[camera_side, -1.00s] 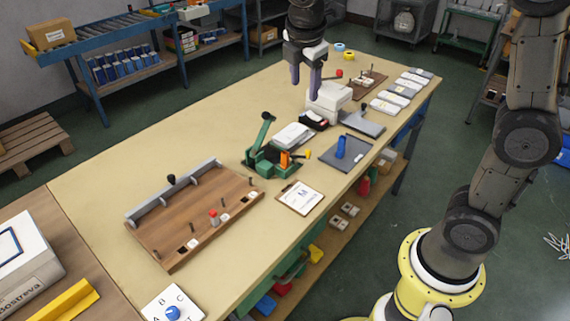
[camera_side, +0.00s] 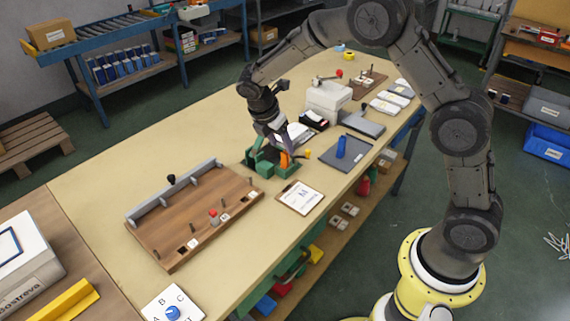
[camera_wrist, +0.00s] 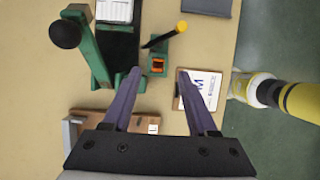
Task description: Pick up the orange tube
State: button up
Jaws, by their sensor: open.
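The orange tube (camera_side: 284,160) stands upright in the green fixture (camera_side: 262,168) near the middle of the table. In the wrist view the tube (camera_wrist: 158,64) is seen from above, in a green block beside the fixture's dark bed. My gripper (camera_side: 277,146) is just above the fixture, close to the tube. In the wrist view its two purple fingers (camera_wrist: 159,72) are apart, with the tube between their tips in the picture. Nothing is held. The side view does not show clearly how far the tips are above the tube.
A black-knobbed lever (camera_wrist: 65,34) and a yellow-tipped lever (camera_wrist: 181,27) rise from the fixture near my fingers. A clipboard (camera_side: 299,197) lies in front, a wooden board with pegs (camera_side: 173,235) to the left, and a blue tube (camera_side: 340,147) on a grey mat to the right.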

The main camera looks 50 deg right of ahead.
aim_at(285, 153)
jog(key=shift+x, duration=3.05)
jog(key=shift+w, duration=0.15)
grip_shut()
